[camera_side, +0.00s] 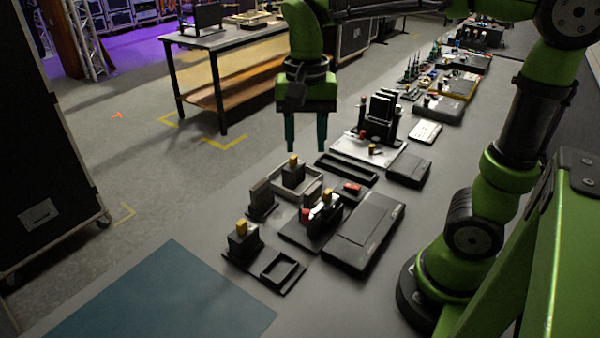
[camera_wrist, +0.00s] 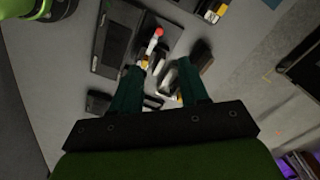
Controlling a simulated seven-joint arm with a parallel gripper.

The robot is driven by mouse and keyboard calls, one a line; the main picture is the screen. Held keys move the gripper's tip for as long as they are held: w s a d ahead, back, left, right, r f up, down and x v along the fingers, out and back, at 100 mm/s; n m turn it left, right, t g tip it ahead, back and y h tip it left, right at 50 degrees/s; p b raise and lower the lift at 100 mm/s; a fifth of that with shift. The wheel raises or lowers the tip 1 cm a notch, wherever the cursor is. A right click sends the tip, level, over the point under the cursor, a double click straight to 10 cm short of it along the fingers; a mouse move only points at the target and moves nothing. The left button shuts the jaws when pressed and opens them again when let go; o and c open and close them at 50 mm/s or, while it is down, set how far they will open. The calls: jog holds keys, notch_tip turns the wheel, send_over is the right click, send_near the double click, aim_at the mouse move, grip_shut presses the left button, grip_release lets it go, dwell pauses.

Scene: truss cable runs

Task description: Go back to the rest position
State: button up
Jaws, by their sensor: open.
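My gripper (camera_side: 306,150) hangs fingers-down above the near group of black fixtures on the grey table (camera_side: 215,220). Its two teal fingers are apart and nothing shows between them in the side view. In the wrist view, my gripper (camera_wrist: 157,78) is also spread, with small fixtures with yellow and red parts seen beyond the fingers. The fingers look clear of the fixtures below, though the exact height is hard to tell.
A black block with a yellow top (camera_side: 243,240), a grey tray (camera_side: 310,184) and a flat black case (camera_side: 365,232) stand below. Upright black plates (camera_side: 380,112) stand behind. A teal mat (camera_side: 160,300) lies bare at the front left.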

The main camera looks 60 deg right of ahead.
jog(key=s+n+t+y, duration=0.2)
jog(key=s+n+t, duration=0.4)
jog(key=t, duration=0.1)
jog(key=shift+f+n, duration=0.4)
